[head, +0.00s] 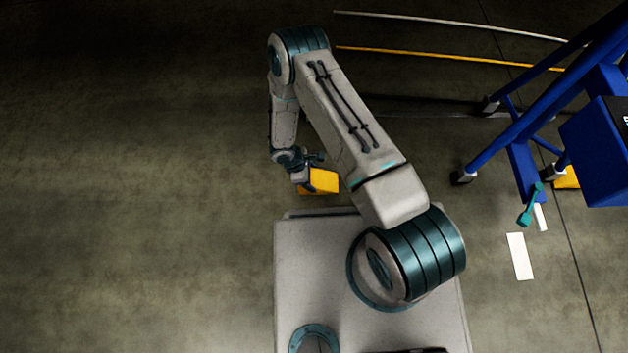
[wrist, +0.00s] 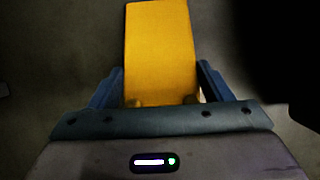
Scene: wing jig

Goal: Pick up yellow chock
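The yellow chock (wrist: 160,50) fills the upper middle of the wrist view, between the two blue fingers of my gripper (wrist: 160,88). The fingers lie close against its left and right sides, and I see no clear gap, so my gripper looks shut on it. In the head view the chock (head: 323,180) shows at the end of my gripper (head: 307,176), just beyond my base. My wrist hides part of it there. I cannot tell whether it touches the floor.
A blue stand (head: 520,150) rises at the right, with another yellow piece (head: 567,178) near its foot. A white plate (head: 520,256) lies on the floor. A yellow line (head: 450,56) and a pale line (head: 450,21) cross the back. The floor at left is clear.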

